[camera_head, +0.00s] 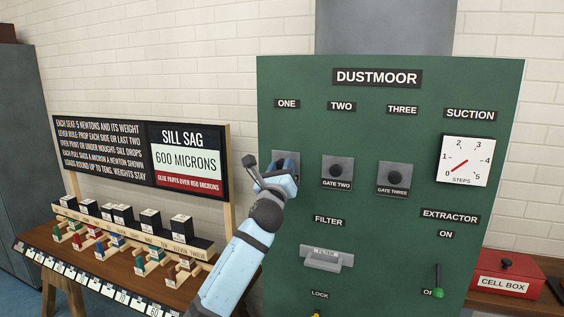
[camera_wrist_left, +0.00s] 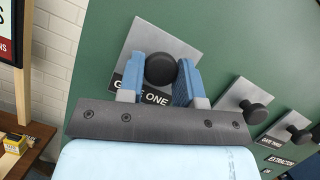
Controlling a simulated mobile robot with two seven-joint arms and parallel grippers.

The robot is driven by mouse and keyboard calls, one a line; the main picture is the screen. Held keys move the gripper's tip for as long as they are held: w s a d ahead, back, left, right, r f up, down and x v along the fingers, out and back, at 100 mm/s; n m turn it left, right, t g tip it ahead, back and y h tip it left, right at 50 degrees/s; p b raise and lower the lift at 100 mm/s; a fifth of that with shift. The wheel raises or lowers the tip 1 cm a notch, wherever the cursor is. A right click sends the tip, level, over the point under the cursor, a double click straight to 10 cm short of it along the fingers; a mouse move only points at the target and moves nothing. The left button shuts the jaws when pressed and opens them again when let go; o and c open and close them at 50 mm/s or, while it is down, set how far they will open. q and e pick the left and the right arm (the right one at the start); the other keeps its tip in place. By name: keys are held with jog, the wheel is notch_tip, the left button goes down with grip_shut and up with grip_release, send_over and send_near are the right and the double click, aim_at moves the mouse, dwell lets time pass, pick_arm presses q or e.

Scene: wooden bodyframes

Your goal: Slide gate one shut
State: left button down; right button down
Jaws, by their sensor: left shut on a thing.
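The gate one plate (camera_wrist_left: 137,40) is a grey square on the green panel, with a black round knob (camera_wrist_left: 161,69) and a "GATE ONE" label (camera_wrist_left: 128,78). My left gripper (camera_wrist_left: 164,82) is shut on the black knob, with one blue finger on each side of it. In the head view my left gripper (camera_head: 279,172) is at the plate under the "ONE" sign (camera_head: 287,104) and hides most of the plate. My right gripper is in neither view.
Gate two (camera_head: 337,173) and gate three (camera_head: 395,179) sit to the right on the green panel (camera_head: 290,232). A suction dial (camera_head: 465,161) points near 0. A table with weights (camera_head: 130,268) stands left.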

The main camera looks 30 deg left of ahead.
pick_arm(q)
jog(key=shift+f, duration=0.35)
jog(key=c, duration=1)
grip_release()
jog(key=shift+o, duration=1.1)
jog(key=shift+r, duration=0.1)
jog(key=b+v, duration=0.2)
jog(key=v, duration=1.2)
jog(key=shift+r, duration=0.15)
